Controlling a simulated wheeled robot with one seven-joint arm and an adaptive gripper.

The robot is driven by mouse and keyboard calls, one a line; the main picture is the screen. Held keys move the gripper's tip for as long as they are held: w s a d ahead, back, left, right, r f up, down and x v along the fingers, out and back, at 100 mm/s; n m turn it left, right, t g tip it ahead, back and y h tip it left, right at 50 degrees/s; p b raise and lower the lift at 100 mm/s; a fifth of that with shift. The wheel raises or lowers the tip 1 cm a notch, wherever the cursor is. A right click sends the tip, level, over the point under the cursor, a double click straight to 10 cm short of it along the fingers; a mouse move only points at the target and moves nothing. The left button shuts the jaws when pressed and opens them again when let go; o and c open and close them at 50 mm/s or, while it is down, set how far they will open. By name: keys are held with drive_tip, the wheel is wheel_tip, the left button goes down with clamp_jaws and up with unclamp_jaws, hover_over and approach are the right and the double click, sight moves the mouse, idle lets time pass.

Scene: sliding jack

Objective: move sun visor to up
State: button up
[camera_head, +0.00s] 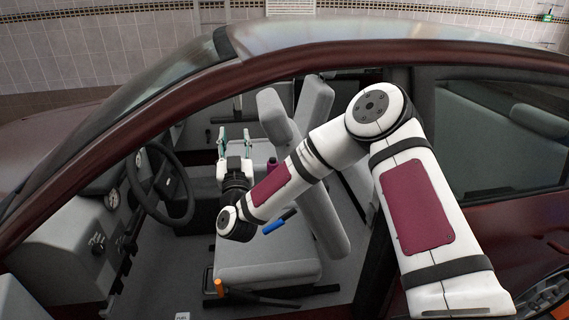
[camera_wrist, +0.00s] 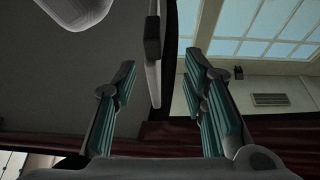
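My gripper (camera_head: 234,136) points upward inside the car, above the front seats and right of the steering wheel. Its two green-padded fingers are spread apart with nothing between the pads. The wrist view shows the open fingers (camera_wrist: 160,105) on either side of a thin, pale grey panel seen nearly edge-on, which looks like the sun visor (camera_wrist: 155,75). A dark block sits on its edge. The panel lies in the gap between the fingers in the picture; contact or exact depth cannot be told. I cannot make out the visor in the head view.
The steering wheel (camera_head: 160,185) is left of my arm. The front seat (camera_head: 265,260) is below it, with a blue-handled item (camera_head: 280,221) nearby. The car's dark red roof frame (camera_head: 330,52) arches above. In the wrist view, dark grey lining (camera_wrist: 70,60) fills the left.

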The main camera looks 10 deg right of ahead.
drive_tip(key=shift+s+a+r+n+g+y+b, duration=0.8)
drive_tip(key=shift+s+a+n+g+y, duration=1.1)
drive_tip(key=shift+n+g+y, duration=1.8)
drive_tip(key=s+d+m+g+h+b, duration=0.1)
drive_tip(key=s+d+g+h, duration=0.4)
drive_tip(key=s+d, duration=0.8)
drive_tip(key=shift+s+d+r, duration=0.25)
drive_tip(key=shift+s+d, duration=0.15)
drive_tip(key=shift+d, duration=0.1)
